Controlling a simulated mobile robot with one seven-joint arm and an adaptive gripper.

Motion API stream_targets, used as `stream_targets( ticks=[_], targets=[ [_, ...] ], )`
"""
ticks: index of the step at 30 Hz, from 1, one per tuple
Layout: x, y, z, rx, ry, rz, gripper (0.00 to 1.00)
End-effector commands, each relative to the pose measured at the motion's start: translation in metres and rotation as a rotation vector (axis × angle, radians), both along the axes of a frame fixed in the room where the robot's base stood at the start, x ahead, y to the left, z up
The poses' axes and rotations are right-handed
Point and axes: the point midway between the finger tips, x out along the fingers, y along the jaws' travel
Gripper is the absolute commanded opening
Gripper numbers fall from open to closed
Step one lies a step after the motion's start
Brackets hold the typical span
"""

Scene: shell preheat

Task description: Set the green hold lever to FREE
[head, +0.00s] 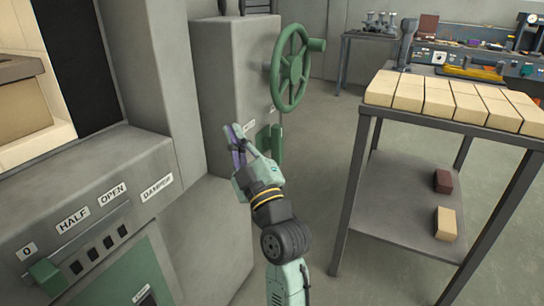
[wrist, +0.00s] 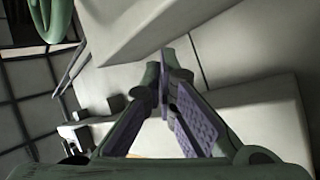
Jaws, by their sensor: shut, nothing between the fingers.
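A green upright part (head: 276,145), which looks like the hold lever, is on the grey cabinet (head: 236,60) below the green handwheel (head: 291,68). My gripper (head: 233,130) is in front of it and partly hides it, so its setting cannot be read. My gripper is shut and empty, with its tips close to the cabinet's front and left of the green part. In the wrist view the purple-padded fingers (wrist: 166,72) meet at the tips with nothing between them. I cannot make out the lever in that view. A small white label (head: 250,127) by the gripper is too small to read.
At lower left a damper panel has a green slider (head: 47,276) by the 0 mark. A metal table (head: 365,112) with pale bricks (head: 450,100) stands to the right, with two loose bricks on its lower shelf. A workbench is at the back right. Floor shows between cabinet and table.

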Motion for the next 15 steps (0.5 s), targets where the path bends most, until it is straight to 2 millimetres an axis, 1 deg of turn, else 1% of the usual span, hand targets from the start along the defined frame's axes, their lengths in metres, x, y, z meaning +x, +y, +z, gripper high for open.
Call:
stream_targets(
  ticks=[1, 3, 6, 10, 12, 15],
  targets=[
    [-0.002, -0.012, -0.015, -0.125, 0.000, -0.066, 0.00],
    [-0.003, -0.025, -0.031, -0.301, 0.011, -0.149, 0.00],
    [-0.006, -0.045, -0.052, -0.519, 0.039, -0.248, 0.00],
    [-0.011, -0.069, -0.074, -0.721, 0.079, -0.333, 0.00],
    [-0.013, -0.077, -0.082, -0.787, 0.095, -0.359, 0.00],
    [-0.016, -0.085, -0.087, -0.841, 0.112, -0.379, 0.00]
  ],
)
